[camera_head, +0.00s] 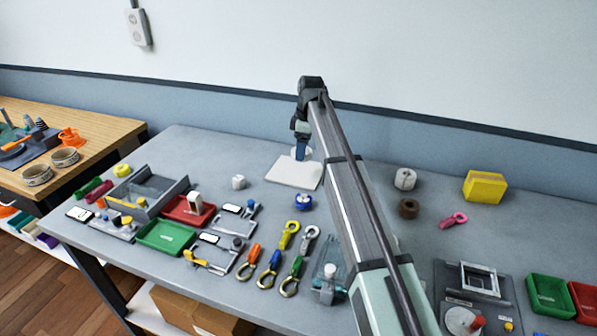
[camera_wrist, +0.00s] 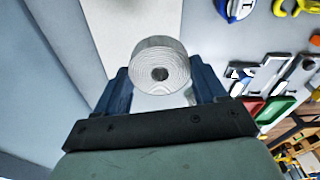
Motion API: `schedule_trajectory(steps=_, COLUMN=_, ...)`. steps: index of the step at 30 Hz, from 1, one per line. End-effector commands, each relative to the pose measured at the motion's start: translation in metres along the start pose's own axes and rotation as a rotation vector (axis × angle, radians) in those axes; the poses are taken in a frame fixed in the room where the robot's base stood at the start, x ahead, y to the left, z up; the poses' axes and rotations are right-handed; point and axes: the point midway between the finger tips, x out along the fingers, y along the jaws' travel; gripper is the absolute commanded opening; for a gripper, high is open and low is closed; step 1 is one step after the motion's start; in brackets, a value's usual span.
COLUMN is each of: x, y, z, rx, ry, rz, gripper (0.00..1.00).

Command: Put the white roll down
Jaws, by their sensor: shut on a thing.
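My gripper (camera_head: 302,149) is shut on a white roll (camera_wrist: 159,52), which sits between the blue fingers with its round end and dark core hole facing the wrist camera. In the head view the roll is mostly hidden by the fingers, with only a little white showing. It is over or at the back right part of a flat white mat (camera_head: 291,175). The mat also shows behind the roll in the wrist view (camera_wrist: 112,28). I cannot tell whether the roll touches the mat.
A white roll-like piece (camera_head: 404,179), a brown ring (camera_head: 409,208) and a yellow block (camera_head: 485,186) stand right of my arm. A blue-and-white item (camera_head: 303,202) lies just in front of the mat. The wall runs close behind.

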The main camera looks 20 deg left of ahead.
Motion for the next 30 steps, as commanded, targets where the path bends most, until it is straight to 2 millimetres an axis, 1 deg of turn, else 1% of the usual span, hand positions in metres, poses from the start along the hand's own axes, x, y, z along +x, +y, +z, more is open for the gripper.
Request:
schedule_trajectory(steps=1, x=-0.001, y=0.014, z=-0.016, rx=0.009, ry=-0.001, rz=0.003, gripper=0.38)
schedule_trajectory(steps=3, x=-0.003, y=0.027, z=-0.022, rx=0.048, ry=-0.002, rz=0.009, gripper=0.38)
schedule_trajectory(steps=6, x=-0.005, y=0.043, z=-0.025, rx=0.13, ry=-0.002, rz=0.021, gripper=0.38)
schedule_trajectory(steps=7, x=-0.006, y=0.045, z=-0.026, rx=0.155, ry=-0.001, rz=0.025, gripper=0.38)
schedule_trajectory(steps=12, x=-0.005, y=0.046, z=-0.025, rx=0.261, ry=0.003, rz=0.036, gripper=0.38)
schedule_trajectory(steps=17, x=-0.001, y=0.046, z=-0.025, rx=0.3, ry=0.005, rz=0.036, gripper=0.38)
schedule_trajectory(steps=20, x=0.01, y=0.045, z=-0.023, rx=0.305, ry=0.004, rz=0.035, gripper=0.38)
schedule_trajectory(steps=27, x=0.047, y=0.045, z=-0.019, rx=0.303, ry=0.004, rz=0.036, gripper=0.38)
schedule_trajectory(steps=30, x=0.056, y=0.046, z=-0.018, rx=0.303, ry=0.005, rz=0.036, gripper=0.38)
